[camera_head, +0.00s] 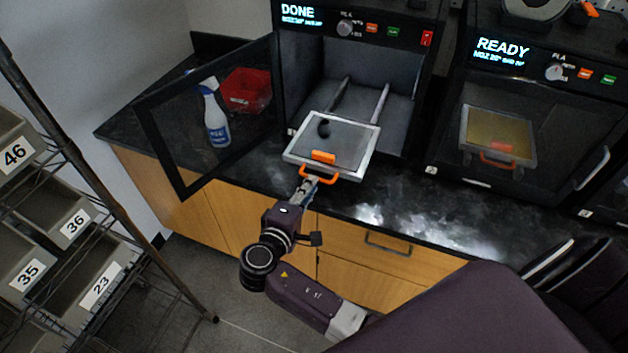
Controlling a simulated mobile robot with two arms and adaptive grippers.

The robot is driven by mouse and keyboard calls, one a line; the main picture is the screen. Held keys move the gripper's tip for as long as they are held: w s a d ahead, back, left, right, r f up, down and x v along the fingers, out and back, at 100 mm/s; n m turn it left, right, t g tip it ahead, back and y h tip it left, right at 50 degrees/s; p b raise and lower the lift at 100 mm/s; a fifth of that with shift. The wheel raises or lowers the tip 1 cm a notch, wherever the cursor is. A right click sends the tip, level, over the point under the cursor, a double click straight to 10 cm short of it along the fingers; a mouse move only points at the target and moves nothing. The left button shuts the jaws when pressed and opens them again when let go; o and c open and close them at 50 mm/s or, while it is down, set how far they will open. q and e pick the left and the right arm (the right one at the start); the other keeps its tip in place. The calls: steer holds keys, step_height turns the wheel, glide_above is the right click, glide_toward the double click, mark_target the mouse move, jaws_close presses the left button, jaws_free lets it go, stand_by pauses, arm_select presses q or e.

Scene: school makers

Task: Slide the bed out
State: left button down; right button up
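The bed (352,149) is a grey plate with a pale frame, an orange clip and an orange handle (325,178) on its front edge. It sits forward of the left printer's chamber, at the front ends of two rails (379,104). A small dark object (323,129) lies on the bed. The left printer (405,65) reads DONE and its dark glass door (178,125) stands wide open to the left. My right gripper (308,184) is at the left part of the handle; its fingertips are too small to show whether they are closed around it. My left gripper is out of view.
A second printer (500,110), reading READY, stands closed to the right. A spray bottle (215,118) and red bin (247,91) are behind the open door. The black counter (420,210) is clear in front. A rack with numbered bins (75,222) stands left.

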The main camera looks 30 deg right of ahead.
steer(key=v, duration=0.8)
steer(key=shift+s+a, duration=0.25)
steer(key=shift+a, duration=0.1)
steer(key=s+f+n+g+y, duration=0.15)
steer(key=s+f+y, duration=0.3)
steer(key=f, duration=1.15)
steer(key=s+f+n+g+y, duration=0.1)
steer(key=s+f+g+y, duration=0.3)
steer(key=f, duration=1.3)
steer(key=s+d+f+m+g+y, duration=0.1)
steer(key=s+f+m, duration=0.1)
steer(key=s+f, duration=0.4)
steer(key=s+d+f+m+g+y, duration=0.1)
steer(key=s+f, duration=0.5)
steer(key=s, duration=0.9)
steer(key=s+d+f+m+g+y, duration=0.1)
steer(key=s+d+f+m, duration=0.2)
steer(key=s, duration=0.7)
step_height(320, 180, down, 3)
steer(key=shift+s+f+m+g, duration=0.15)
steer(key=shift+s+m+g, duration=0.2)
steer(key=shift+m, duration=0.8)
